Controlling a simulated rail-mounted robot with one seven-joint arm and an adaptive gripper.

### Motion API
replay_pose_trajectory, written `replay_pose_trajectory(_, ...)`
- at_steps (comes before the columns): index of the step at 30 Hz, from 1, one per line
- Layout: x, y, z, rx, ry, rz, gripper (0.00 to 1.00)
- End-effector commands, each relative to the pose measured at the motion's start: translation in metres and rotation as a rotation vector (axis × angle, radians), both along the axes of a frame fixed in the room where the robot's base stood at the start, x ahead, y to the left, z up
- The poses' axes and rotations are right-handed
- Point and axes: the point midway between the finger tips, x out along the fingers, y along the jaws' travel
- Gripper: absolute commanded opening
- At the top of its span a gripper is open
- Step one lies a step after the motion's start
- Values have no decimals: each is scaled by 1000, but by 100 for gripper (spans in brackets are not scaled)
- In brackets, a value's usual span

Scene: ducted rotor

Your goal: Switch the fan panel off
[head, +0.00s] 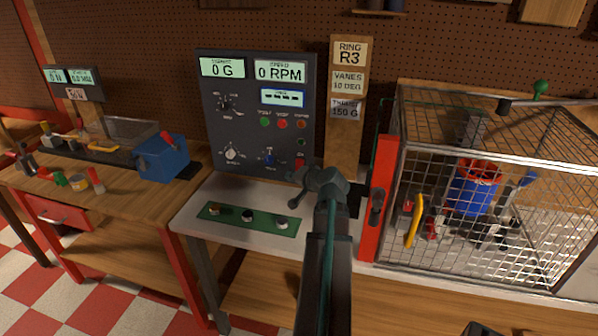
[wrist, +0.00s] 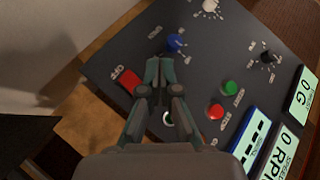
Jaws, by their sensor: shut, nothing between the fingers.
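The dark fan panel (head: 240,130) stands upright at the back of the white bench. Its displays read 0 G and 0 RPM. A red switch (head: 300,163) sits at its lower right, just above my gripper (head: 312,178). In the wrist view, the red switch (wrist: 130,82) has the word OFF beside it. My gripper (wrist: 160,66) is shut and empty there, with its fingertips in front of the panel, just right of the red switch. I cannot tell whether they touch the panel. The fingers partly cover the panel's middle.
A wooden sign post (head: 345,150) and wire cage (head: 490,180) stand to the right. A green mat (head: 265,222) lies in front of the panel.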

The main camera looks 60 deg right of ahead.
Motion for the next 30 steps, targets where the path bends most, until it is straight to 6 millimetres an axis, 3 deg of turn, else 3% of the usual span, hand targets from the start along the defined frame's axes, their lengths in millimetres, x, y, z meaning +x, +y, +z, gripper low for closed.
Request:
replay_pose_trajectory(8, 6, -17, -8, 0, 0, 0, 0)
replay_pose_trajectory(21, 23, -63, -33, 0, 1, -1, 0)
replay_pose_trajectory(30, 27, -74, -37, 0, 0, 0, 0)
